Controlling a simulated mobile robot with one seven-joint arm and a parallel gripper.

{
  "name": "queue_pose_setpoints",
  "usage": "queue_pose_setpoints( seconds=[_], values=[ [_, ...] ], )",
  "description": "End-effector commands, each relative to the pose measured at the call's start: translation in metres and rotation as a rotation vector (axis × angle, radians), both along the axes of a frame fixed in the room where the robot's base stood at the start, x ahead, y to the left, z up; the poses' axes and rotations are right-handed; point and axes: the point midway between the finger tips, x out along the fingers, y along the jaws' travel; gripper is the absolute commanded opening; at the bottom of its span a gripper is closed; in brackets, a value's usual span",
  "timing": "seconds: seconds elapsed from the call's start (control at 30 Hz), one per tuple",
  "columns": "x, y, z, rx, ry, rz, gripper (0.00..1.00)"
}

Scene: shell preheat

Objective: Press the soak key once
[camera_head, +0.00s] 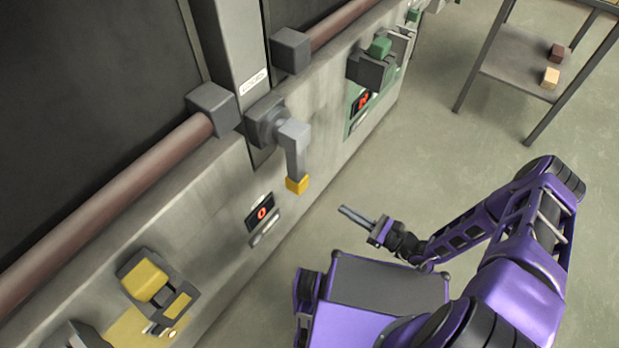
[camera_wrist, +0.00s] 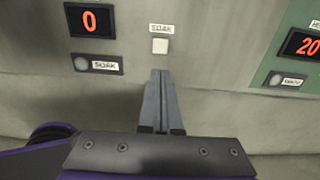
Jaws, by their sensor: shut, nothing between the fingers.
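The soak key is a small pale square button (camera_wrist: 160,46) on the grey wall panel, under a white label reading SOAK (camera_wrist: 160,29). My gripper (camera_wrist: 160,73) is shut and empty. In the wrist view its fingertips appear just below the key, and a gap to the wall cannot be measured. In the head view my gripper (camera_head: 345,211) points toward the panel, clearly off the wall. I cannot make out the key in the head view.
A red 0 display (camera_wrist: 90,20) has a round grey lamp (camera_wrist: 81,63) labelled SOAK below it. A green panel with a 20 display (camera_wrist: 303,44) is at right. A lever with a yellow tip (camera_head: 297,184) juts from the wall. Open floor lies toward the table (camera_head: 515,60).

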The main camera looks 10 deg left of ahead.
Motion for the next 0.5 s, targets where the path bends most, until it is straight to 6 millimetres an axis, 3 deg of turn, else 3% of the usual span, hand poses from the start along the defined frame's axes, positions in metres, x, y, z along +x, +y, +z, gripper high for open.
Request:
queue_pose_setpoints(
  seconds=[0.37,0.5],
  values=[
    [0.0005,0.0014,0.0004,0.006,0.002,-0.005,0.00],
    [0.0039,0.0104,0.0007,0.006,0.001,-0.002,0.00]
  ],
)
